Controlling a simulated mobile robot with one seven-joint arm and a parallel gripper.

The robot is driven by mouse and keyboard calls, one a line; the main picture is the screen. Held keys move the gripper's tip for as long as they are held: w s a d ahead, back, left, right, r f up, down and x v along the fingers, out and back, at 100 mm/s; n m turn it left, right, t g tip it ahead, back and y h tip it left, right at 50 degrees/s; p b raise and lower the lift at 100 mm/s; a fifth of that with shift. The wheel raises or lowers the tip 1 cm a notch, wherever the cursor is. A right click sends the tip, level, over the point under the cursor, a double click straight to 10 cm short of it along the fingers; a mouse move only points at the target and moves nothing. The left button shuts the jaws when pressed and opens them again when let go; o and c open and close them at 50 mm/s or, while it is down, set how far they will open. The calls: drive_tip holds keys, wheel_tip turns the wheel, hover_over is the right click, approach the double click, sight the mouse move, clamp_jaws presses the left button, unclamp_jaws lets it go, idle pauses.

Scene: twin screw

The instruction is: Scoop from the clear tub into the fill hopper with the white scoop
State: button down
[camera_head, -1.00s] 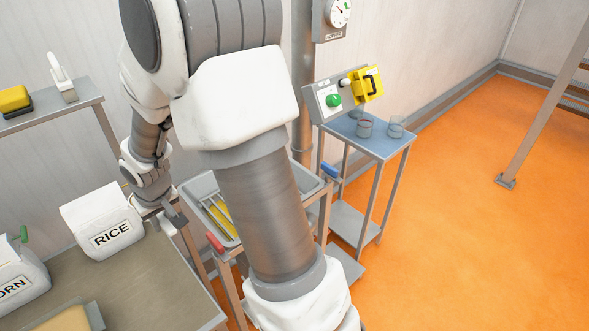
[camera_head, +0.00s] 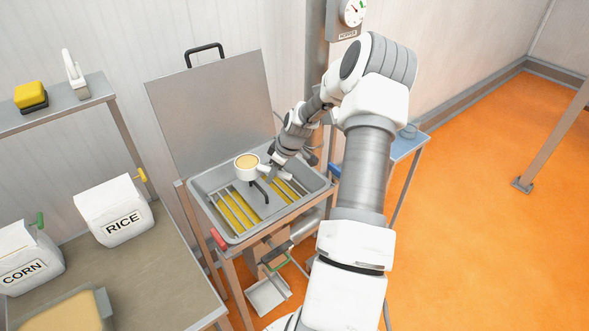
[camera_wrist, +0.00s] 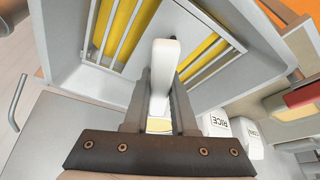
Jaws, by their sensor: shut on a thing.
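The white scoop (camera_head: 264,168) is level above the fill hopper, its round bowl full of tan material. My gripper (camera_head: 272,175) is shut on its white handle, which stands between the fingers in the wrist view (camera_wrist: 163,75). The fill hopper (camera_head: 284,213) is a grey metal basin with yellow showing between its bars; its bars also fill the top of the wrist view (camera_wrist: 125,30). A tub (camera_head: 98,303) with tan contents, likely the clear tub, is cut off at the lower left; its walls look grey here.
A metal panel (camera_head: 205,105) with a black handle stands upright behind the hopper. Bags of rice (camera_head: 118,225) and corn (camera_head: 30,268) are on the left table. A shelf (camera_head: 55,112) is at far left. My arm partly hides a blue-topped table (camera_head: 405,148) at right.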

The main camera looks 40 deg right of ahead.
drive_tip(key=s+d+r+n+h+b, duration=0.1)
drive_tip(key=s+d+r+h+b, duration=0.1)
drive_tip(key=d+h, duration=0.3)
drive_tip(key=shift+s+d+r+n, duration=0.2)
drive_tip(key=shift+d+r+n, duration=0.15)
drive_tip(key=shift+d, duration=0.3)
drive_tip(key=shift+a+h+b, duration=0.15)
drive_tip(key=shift+h+b, duration=0.15)
drive_tip(key=shift+b, duration=0.45)
drive_tip(key=shift+r+h+b, duration=0.15)
drive_tip(key=shift+h+b, duration=0.15)
drive_tip(key=shift+b, duration=0.2)
drive_tip(key=shift+a+r+b, duration=0.1)
drive_tip(key=shift+r+b, duration=0.05)
drive_tip(key=shift+b, duration=0.6)
drive_tip(key=shift+h, duration=0.4)
drive_tip(key=shift+a+r+n+b, duration=0.1)
drive_tip(key=shift+r+n+b, duration=0.25)
drive_tip(key=shift+b, duration=0.5)
drive_tip(key=shift+a+h+b, duration=0.15)
drive_tip(key=shift+h+b, duration=0.35)
drive_tip(key=shift+b, duration=0.6)
